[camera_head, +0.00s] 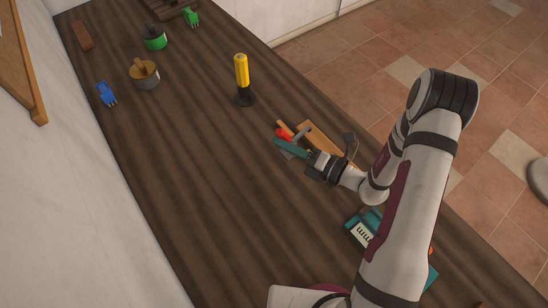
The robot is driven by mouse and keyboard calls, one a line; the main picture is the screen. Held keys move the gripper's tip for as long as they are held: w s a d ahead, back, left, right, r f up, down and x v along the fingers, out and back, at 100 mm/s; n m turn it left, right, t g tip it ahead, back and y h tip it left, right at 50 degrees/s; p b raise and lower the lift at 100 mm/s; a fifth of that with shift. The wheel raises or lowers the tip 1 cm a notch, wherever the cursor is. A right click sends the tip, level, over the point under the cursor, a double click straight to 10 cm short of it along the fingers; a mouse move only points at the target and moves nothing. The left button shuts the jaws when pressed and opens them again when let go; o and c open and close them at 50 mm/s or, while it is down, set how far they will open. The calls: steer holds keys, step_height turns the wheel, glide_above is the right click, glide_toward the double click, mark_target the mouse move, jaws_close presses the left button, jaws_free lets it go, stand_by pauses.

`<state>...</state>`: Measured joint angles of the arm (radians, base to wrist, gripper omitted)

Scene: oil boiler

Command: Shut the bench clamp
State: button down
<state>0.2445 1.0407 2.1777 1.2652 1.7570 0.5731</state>
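What looks like the bench clamp (288,146) lies near the right edge of the table, with a teal bar, a grey metal part and a red knob or handle. It is small here, and I cannot tell how far its jaws stand apart. My gripper (314,160) is right at the near end of the teal bar, low over the table. The fingertips overlap the clamp in the picture. I cannot tell whether they touch or hold it, or whether they are open or shut.
A wooden piece (322,143) lies beside the clamp. A teal device (352,232) sits partly behind my arm. The table's left middle is clear.

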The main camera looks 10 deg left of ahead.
steer(key=m, duration=0.1)
steer(key=w+d+r+m+y, duration=0.1)
steer(key=m, duration=0.1)
steer(key=shift+w+d+r, duration=0.1)
steer(key=shift+w+d, duration=0.2)
steer(key=shift+w+d+r, duration=0.1)
steer(key=shift+w+d, duration=0.1)
steer(key=shift+w, duration=0.05)
steer(key=shift+d, duration=0.1)
stand_by(0.4)
